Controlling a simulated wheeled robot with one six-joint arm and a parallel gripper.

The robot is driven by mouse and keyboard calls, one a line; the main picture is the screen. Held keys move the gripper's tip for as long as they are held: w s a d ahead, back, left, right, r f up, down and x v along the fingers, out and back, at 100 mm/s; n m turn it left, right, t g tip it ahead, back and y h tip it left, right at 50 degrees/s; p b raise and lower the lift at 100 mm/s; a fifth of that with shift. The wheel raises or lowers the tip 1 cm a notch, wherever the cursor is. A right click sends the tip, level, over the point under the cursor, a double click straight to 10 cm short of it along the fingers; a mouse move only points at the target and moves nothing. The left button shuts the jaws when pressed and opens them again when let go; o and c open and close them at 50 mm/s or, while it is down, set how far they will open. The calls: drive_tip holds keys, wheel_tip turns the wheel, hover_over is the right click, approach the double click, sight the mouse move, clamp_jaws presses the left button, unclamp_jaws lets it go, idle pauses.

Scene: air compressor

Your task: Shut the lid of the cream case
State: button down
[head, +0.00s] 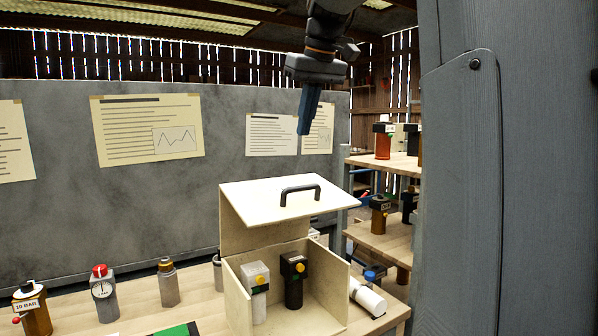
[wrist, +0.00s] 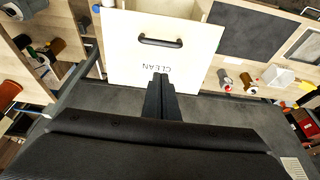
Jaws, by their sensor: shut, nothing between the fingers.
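The cream case (head: 237,292) stands on the wooden bench with its lid (head: 258,203) raised and tilted, hinged at the back. A dark handle (head: 300,192) is on the lid. Inside the case are a white-bodied unit (head: 257,296) and a dark unit (head: 293,283), both with yellow knobs. My gripper (head: 304,131) is shut and empty, above the lid and apart from it. In the wrist view the lid (wrist: 190,60) shows the word CLEAN and the handle (wrist: 160,42), beyond the shut fingertips (wrist: 159,78).
On the bench left of the case are a 10 BAR bottle (head: 33,310), a red-capped gauge (head: 104,293) and a grey bottle (head: 168,283). A white cylinder (head: 368,299) lies to the right. A shelf (head: 385,240) with several bottles stands behind right. The air above the case is clear.

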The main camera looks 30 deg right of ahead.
drive_tip(key=p+x, duration=0.1)
drive_tip(key=x, duration=0.2)
drive_tip(key=s+x, duration=0.1)
drive_tip(key=x, duration=0.3)
drive_tip(key=s+f+p+x, duration=0.1)
drive_tip(key=x, duration=0.3)
drive_tip(key=shift+s+a+p, duration=0.1)
drive_tip(key=shift+p, duration=0.2)
drive_tip(key=shift+s+f, duration=0.1)
drive_tip(key=shift+f, duration=0.2)
